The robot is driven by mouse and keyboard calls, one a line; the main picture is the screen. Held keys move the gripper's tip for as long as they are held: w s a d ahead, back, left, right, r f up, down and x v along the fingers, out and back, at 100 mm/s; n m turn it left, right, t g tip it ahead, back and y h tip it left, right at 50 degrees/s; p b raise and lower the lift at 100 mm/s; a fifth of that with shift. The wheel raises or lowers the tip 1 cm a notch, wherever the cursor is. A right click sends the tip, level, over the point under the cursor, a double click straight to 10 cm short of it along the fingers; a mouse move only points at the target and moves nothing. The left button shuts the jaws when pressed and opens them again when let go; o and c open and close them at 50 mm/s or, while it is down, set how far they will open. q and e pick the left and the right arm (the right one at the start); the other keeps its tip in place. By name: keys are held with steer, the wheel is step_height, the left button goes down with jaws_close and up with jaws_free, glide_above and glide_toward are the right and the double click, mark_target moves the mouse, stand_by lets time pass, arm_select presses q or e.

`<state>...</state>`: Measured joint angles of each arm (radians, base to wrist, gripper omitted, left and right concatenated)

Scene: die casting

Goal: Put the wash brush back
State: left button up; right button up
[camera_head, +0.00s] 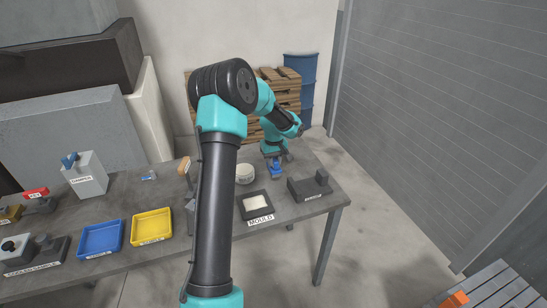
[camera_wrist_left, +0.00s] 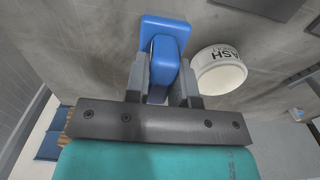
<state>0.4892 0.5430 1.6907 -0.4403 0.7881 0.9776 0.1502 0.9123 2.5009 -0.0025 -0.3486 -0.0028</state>
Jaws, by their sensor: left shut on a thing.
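My left gripper (camera_head: 276,157) is shut on a blue object, which looks like the wash brush (camera_head: 276,172), near the back right of the table. In the left wrist view my left gripper (camera_wrist_left: 163,85) has its two grey fingers on either side of the brush's blue body (camera_wrist_left: 165,55), with a wider blue part beyond them. The white round wash pot (camera_head: 245,174) stands just left of the brush; it also shows in the left wrist view (camera_wrist_left: 218,72). I cannot tell whether the brush touches the table. My right gripper is not in view.
Blue (camera_head: 101,239) and yellow (camera_head: 151,227) trays lie left. An upright tan handle (camera_head: 184,166) stands beside my arm, which hides part of the table.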

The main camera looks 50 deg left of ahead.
arm_select(q)
steer(key=w+a, duration=0.5)
steer(key=shift+a+f, duration=0.3)
steer(key=shift+a, duration=0.05)
steer(key=shift+w+a+f, duration=0.1)
steer(key=shift+w+a, duration=0.1)
steer(key=shift+a, duration=0.05)
steer(key=shift+f, duration=1.7)
steer(key=shift+f, duration=0.15)
steer(key=o, duration=0.9)
step_height(320, 180, up, 12)
